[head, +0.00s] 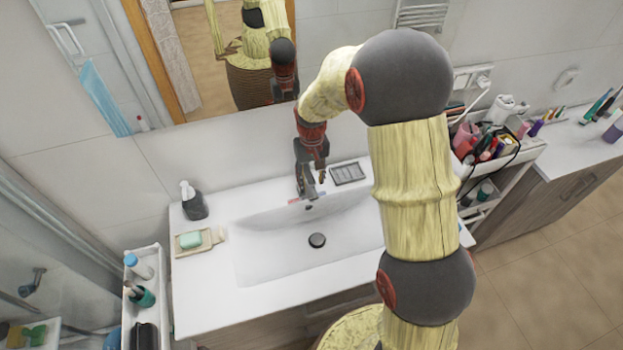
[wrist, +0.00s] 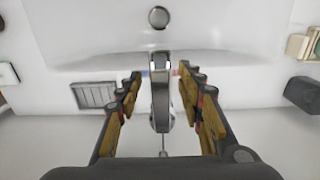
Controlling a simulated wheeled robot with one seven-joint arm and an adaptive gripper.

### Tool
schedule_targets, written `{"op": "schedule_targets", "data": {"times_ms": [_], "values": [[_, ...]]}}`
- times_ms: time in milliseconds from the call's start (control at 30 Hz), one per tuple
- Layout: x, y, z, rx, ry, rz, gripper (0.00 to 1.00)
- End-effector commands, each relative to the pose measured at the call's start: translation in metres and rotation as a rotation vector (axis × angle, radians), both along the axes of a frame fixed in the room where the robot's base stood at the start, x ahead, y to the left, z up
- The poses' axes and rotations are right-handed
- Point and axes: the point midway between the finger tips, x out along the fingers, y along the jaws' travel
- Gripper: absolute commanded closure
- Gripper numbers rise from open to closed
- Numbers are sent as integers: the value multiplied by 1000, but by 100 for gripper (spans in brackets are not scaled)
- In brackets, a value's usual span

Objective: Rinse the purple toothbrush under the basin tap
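My gripper (wrist: 160,84) is open, with one finger on each side of the chrome basin tap (wrist: 160,100) in the wrist view. I cannot tell whether a finger touches it. In the head view my gripper (head: 312,180) is at the back of the white basin (head: 270,255). The grey drain (head: 317,240) shows below the tap; I see no clear water stream. A small pink and blue strip (head: 294,200) shows by the tap; I cannot tell what it is. I cannot clearly pick out the purple toothbrush in either view.
A soap dish (head: 190,251) with green soap and a dark pump bottle (head: 193,203) stand left of the basin. A grey slotted tray (head: 347,174) lies right of the tap. A crowded cosmetics cart (head: 490,140) stands at right. The mirror is close behind my arm.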

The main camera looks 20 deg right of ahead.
Motion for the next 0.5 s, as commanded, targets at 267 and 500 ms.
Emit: {"op": "schedule_targets", "data": {"times_ms": [267, 500], "values": [[0, 0, 0, 0, 0, 0, 79], [0, 0, 0, 0, 0, 0, 92]]}}
